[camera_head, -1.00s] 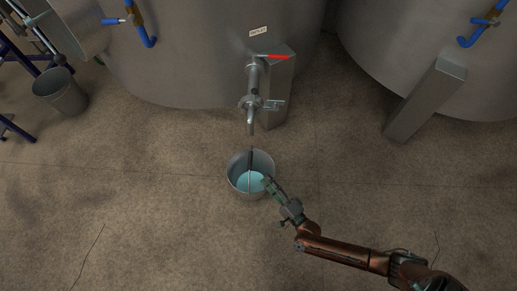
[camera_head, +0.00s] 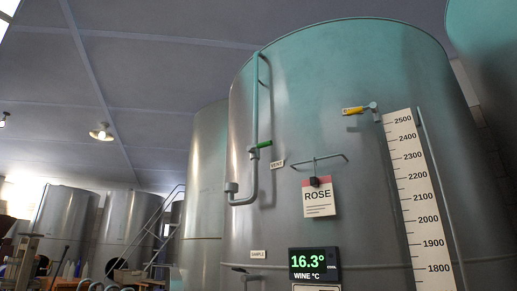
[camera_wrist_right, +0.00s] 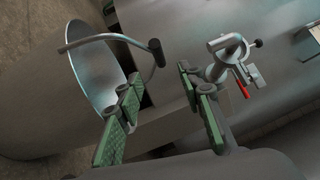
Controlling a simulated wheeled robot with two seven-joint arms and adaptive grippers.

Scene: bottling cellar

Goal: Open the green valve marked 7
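A green valve handle (camera_head: 262,144) sits on the pipe running down the tank's left side in the head view, beside a VENT label (camera_head: 277,164). I cannot read a 7 on it. A yellow-handled valve (camera_head: 355,110) is higher up, left of the level scale. In the right wrist view my right gripper (camera_wrist_right: 164,118) is open, its two green-padded fingers spread apart with nothing seen gripped between them. A metal bucket (camera_wrist_right: 88,72) with a raised handle is beyond the left finger. A tap with a red lever (camera_wrist_right: 242,89) is beyond the right finger. My left gripper is not in view.
The big steel tank (camera_head: 300,100) carries a ROSE sign (camera_head: 318,197), a level scale (camera_head: 420,200) and a display (camera_head: 314,264) reading 16.3°. More tanks (camera_head: 128,225) and a ladder stand at the left. In the right wrist view the tank wall is close behind the tap.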

